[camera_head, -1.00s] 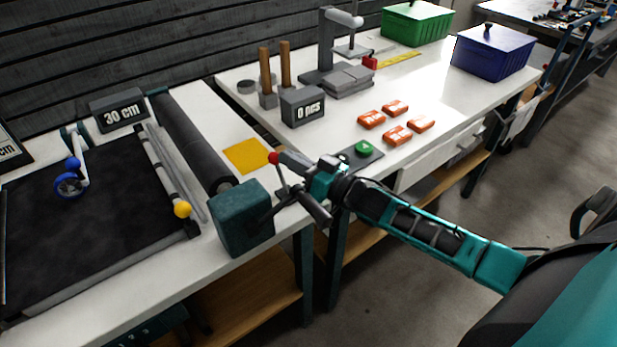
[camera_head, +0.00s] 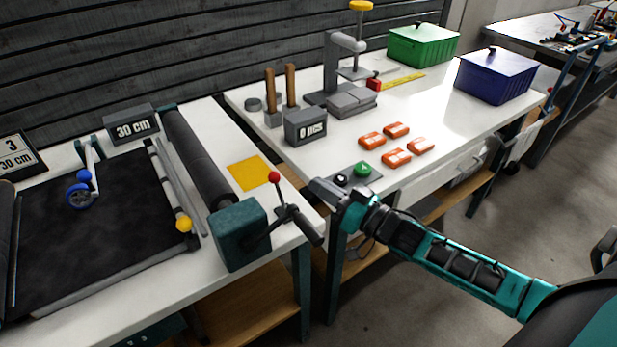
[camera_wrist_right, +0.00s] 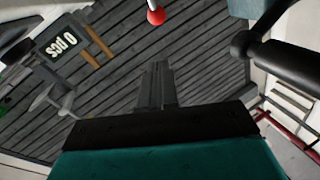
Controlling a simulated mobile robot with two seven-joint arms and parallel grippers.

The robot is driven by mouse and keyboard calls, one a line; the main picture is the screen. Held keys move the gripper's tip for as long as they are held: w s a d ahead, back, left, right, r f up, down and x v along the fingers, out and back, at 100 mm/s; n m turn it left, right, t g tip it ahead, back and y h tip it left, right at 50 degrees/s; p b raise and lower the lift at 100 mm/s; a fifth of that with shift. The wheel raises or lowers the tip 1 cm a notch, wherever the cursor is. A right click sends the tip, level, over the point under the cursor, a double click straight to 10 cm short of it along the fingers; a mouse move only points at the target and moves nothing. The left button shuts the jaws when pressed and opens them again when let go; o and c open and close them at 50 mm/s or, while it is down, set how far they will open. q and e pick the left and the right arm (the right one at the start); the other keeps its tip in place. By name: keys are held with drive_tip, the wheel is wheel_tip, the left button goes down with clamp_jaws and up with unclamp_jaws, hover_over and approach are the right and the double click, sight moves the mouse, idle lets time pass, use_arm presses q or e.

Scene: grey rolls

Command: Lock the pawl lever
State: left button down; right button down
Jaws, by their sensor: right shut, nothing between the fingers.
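The pawl lever is a thin dark stem with a red ball knob (camera_head: 274,178), standing roughly upright beside the teal winder box (camera_head: 238,235) at the roll's near end. The red knob also shows at the top of the right wrist view (camera_wrist_right: 156,16). A crank with a black handle (camera_head: 306,228) sits just below the lever; a black handle (camera_wrist_right: 288,65) shows at the right of the wrist view. My right gripper (camera_head: 325,187) is shut and empty, to the right of the knob and apart from it. My left gripper is not in view.
A dark roll (camera_head: 197,155) runs back from the box. A yellow square (camera_head: 250,173) lies behind the lever. The button panel (camera_head: 356,175) and several orange packs (camera_head: 396,158) are on the right-hand table. The table's front edge passes below my right gripper.

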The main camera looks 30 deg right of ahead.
drive_tip(key=shift+v, duration=2.7)
drive_tip(key=shift+f, duration=0.1)
drive_tip(key=s+a+f+n+g+h, duration=0.1)
drive_tip(key=s+a+f+g+h, duration=0.4)
drive_tip(key=s+a+f, duration=0.6)
wheel_tip(320, 180, down, 3)
drive_tip(key=shift+s+a+r+g, duration=0.15)
drive_tip(key=shift+a+r+g, duration=0.05)
drive_tip(key=shift+a+g, duration=0.6)
